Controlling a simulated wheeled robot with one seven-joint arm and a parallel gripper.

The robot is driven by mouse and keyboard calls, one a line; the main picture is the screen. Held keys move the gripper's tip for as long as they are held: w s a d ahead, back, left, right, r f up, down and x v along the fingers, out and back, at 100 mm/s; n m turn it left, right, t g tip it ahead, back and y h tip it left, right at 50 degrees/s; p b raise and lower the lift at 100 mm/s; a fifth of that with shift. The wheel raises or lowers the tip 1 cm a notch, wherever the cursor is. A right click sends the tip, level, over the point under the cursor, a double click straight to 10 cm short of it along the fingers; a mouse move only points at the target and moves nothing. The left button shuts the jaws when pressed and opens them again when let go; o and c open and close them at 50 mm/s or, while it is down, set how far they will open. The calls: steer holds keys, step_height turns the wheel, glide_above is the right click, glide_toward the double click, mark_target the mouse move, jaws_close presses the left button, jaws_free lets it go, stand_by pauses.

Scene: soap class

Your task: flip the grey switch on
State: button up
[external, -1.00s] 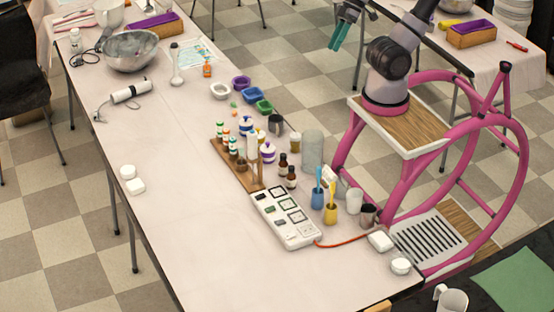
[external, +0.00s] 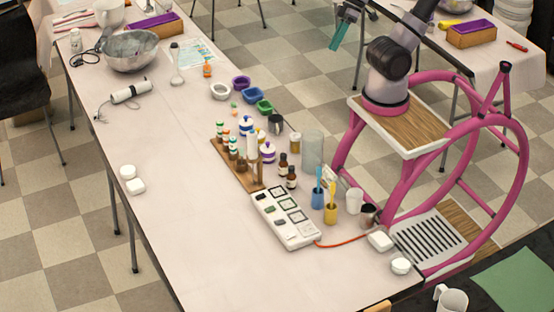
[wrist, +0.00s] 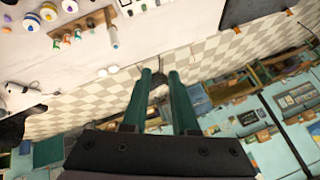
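A white power strip (external: 287,218) with several small switches and dark-edged sockets lies on the near half of the long table. Its switches are too small in the external view to tell which is grey or how each is set. A white piece with dark marks at the top edge of the wrist view (wrist: 140,5) looks like part of this strip. My gripper (external: 338,42) is high beyond the table's right edge, well away from the strip. In the wrist view its two green fingers (wrist: 162,75) stand apart with nothing between them.
A wooden rack (external: 236,165) of small bottles touches or nearly touches the strip's far end. Brown bottles (external: 287,170), a blue cup (external: 317,198) and a yellow cup (external: 331,213) stand right of it. A red cord (external: 340,243) leaves its near end.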

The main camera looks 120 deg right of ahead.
steer(key=shift+w, duration=0.35)
jaws_close()
steer(key=w+a+f+n+g, duration=0.1)
steer(key=w+a+f+g, duration=0.15)
steer(key=w+f, duration=0.5)
steer(key=w+a+f+n+g, duration=0.1)
steer(key=w+a+f, duration=0.25)
steer(key=w, duration=0.65)
steer(key=w+a+f, duration=0.2)
steer(key=f, duration=0.6)
steer(key=w+a+f+n+g+h, duration=0.1)
steer(key=w+a+f, duration=0.1)
steer(key=f, duration=0.7)
steer(key=w+a+f+n+g+h, duration=0.1)
steer(key=w+a+f, duration=0.2)
steer(key=f, duration=0.6)
steer(key=shift+f, duration=0.2)
steer(key=shift+w, duration=0.1)
